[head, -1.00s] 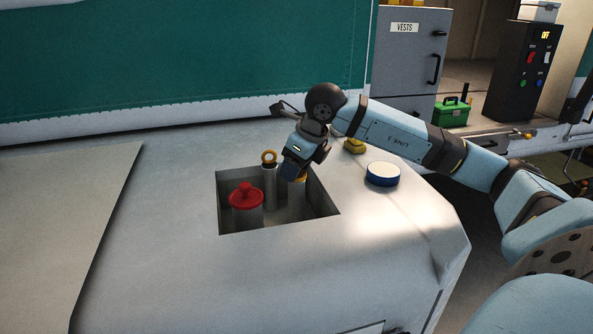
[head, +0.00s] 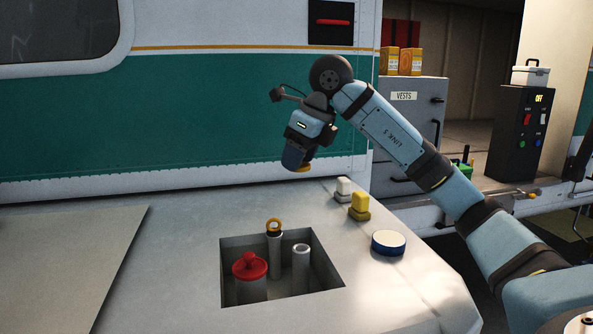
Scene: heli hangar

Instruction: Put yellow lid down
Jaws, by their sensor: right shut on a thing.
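My right gripper (head: 298,160) is raised above the white panel, higher than the square recess (head: 334,287). It is shut on the yellow lid (head: 304,169), of which only a small yellow edge shows below the fingers. In the recess, an uncapped grey tube (head: 301,257) stands at the right. Behind it to the left is a tube with a yellow ring on top (head: 274,227). At the front left is a wider cylinder with a red cap (head: 250,267). My left gripper is out of view.
Bare panel surface lies left of the recess. A grey vests cabinet (head: 408,120) stands behind.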

